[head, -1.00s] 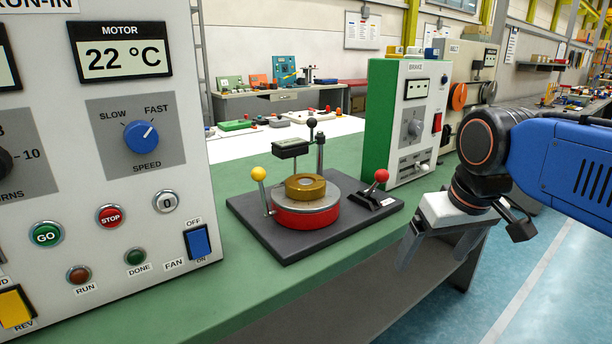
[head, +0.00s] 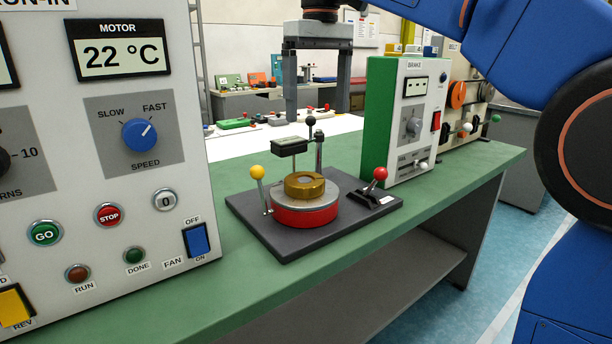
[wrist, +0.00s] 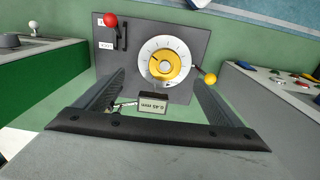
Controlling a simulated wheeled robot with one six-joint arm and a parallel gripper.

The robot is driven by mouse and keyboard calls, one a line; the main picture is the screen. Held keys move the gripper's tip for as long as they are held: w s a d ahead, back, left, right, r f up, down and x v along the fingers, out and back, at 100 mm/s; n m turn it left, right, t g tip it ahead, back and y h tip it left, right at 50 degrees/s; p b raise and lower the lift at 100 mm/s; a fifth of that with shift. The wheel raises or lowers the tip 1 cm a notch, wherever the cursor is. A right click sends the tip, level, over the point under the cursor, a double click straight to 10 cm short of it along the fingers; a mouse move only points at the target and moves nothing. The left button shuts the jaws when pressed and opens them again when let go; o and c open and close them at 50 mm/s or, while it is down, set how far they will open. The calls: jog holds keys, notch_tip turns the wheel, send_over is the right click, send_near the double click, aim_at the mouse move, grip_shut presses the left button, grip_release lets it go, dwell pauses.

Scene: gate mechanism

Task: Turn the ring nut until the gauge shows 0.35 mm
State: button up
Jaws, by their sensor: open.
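The brass ring nut (head: 305,186) sits on top of a red-based drum with a silver rim (head: 303,214), on a dark plate. In the wrist view the ring nut (wrist: 165,64) shows from above as a yellow ring inside a pale marked dial. The small gauge (head: 289,147) stands on a post behind the nut. In the wrist view the gauge (wrist: 152,102) is upside down and appears to read 0.45 mm. My gripper (head: 317,112) is open and empty, pointing down, above and apart from the nut; its fingers (wrist: 159,76) show either side of the gauge.
A yellow-knobbed lever (head: 257,173) stands left of the drum and a red-knobbed lever (head: 380,174) right. A black-knobbed post (head: 311,122) rises behind. The motor panel (head: 140,200) is at left, the green-sided brake box (head: 385,120) at right. The bench front (head: 300,275) is clear.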

aim_at(306, 180)
jog(key=f, duration=0.5)
jog(key=a+f, duration=0.1)
jog(key=f, duration=0.4)
jog(key=a+f, duration=0.1)
jog(key=f, duration=0.5)
jog(key=shift+w+a+f, duration=0.1)
jog(key=shift+w+a, duration=0.05)
jog(key=shift+w, duration=0.2)
jog(key=shift+c, duration=0.3)
jog(key=c, duration=1)
